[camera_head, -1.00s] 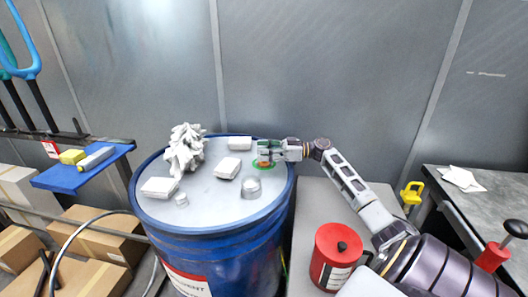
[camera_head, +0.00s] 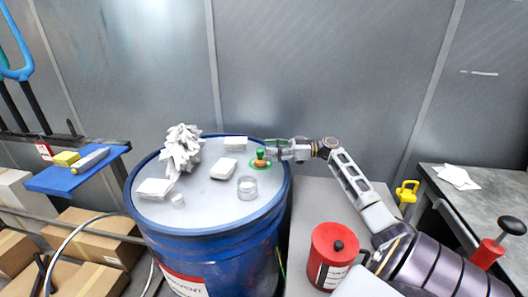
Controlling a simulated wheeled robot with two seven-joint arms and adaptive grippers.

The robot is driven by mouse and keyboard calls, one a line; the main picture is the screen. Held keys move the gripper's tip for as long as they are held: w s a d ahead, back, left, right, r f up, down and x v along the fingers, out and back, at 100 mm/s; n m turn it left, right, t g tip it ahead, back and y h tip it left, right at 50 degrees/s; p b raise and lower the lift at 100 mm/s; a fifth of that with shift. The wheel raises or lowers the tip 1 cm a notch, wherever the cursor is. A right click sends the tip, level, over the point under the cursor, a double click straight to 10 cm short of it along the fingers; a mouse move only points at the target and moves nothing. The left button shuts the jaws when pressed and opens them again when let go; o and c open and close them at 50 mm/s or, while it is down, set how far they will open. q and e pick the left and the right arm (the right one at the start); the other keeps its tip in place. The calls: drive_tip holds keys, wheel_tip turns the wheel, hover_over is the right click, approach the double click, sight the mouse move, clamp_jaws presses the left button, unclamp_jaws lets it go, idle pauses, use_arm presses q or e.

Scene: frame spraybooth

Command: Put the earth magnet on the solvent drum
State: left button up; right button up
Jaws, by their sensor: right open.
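The earth magnet (camera_head: 260,158), a small green and orange piece with a green ring at its foot, stands on the lid of the blue solvent drum (camera_head: 205,203), near the lid's right rim. My right gripper (camera_head: 270,150) is open beside the magnet, on its right, and looks empty. A small gap seems to lie between the fingertips and the magnet, though the far finger is hard to make out. My left gripper is not in view.
The lid also holds a crumpled white rag (camera_head: 182,150), several white blocks and a clear jar (camera_head: 247,188). A red can (camera_head: 333,256) stands right of the drum. A blue shelf (camera_head: 80,172) is at left and a grey worktable (camera_head: 490,200) at right.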

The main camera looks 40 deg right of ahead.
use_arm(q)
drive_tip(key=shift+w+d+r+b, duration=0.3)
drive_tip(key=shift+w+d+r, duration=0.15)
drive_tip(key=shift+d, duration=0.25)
use_arm(e)
drive_tip(key=v, duration=0.7)
drive_tip(key=shift+d, duration=0.2)
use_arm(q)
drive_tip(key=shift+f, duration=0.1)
use_arm(e)
drive_tip(key=shift+s, duration=0.15)
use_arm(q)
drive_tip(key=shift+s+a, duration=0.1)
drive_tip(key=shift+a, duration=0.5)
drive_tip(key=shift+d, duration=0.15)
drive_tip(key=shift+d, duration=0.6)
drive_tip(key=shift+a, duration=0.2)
